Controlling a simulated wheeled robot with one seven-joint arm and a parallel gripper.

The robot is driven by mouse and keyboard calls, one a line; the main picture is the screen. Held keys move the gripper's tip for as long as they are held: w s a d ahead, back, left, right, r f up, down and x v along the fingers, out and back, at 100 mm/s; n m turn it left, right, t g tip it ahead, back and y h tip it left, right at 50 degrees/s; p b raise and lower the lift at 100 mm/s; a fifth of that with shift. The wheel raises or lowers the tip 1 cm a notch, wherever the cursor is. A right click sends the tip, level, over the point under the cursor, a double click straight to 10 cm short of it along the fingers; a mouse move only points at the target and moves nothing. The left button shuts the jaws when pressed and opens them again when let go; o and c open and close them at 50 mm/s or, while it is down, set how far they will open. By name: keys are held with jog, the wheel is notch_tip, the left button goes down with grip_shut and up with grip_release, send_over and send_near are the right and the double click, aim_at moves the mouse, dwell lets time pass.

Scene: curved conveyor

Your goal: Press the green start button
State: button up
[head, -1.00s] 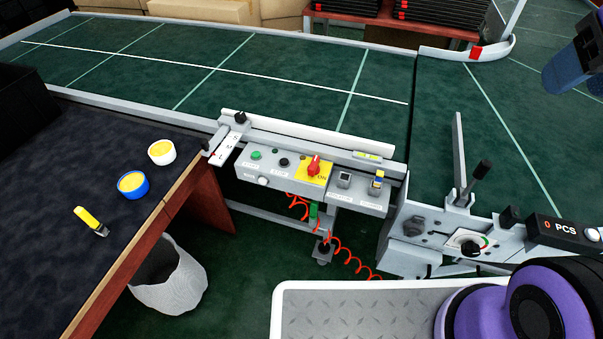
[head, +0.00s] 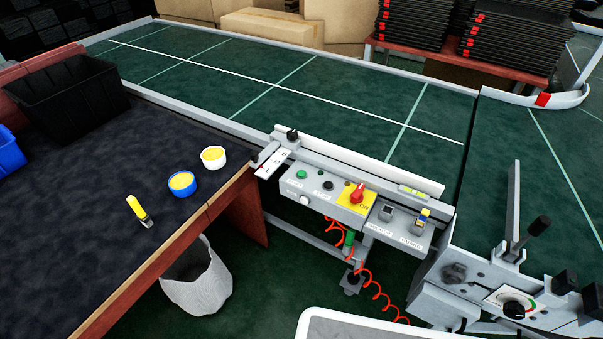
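The green start button (head: 302,174) is a small round button at the left end of the grey control box (head: 318,196), which is fixed to the near side of the conveyor. A black button (head: 328,185) sits just right of it, and a red rotary switch on a yellow plate (head: 356,197) is further right. A white knob (head: 305,200) is on the box's front. My gripper is outside the head view, so its state and its distance from the button are hidden.
The green conveyor (head: 330,95) runs behind the box. A white bin (head: 198,283) and a coiled red cable (head: 375,287) are below.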

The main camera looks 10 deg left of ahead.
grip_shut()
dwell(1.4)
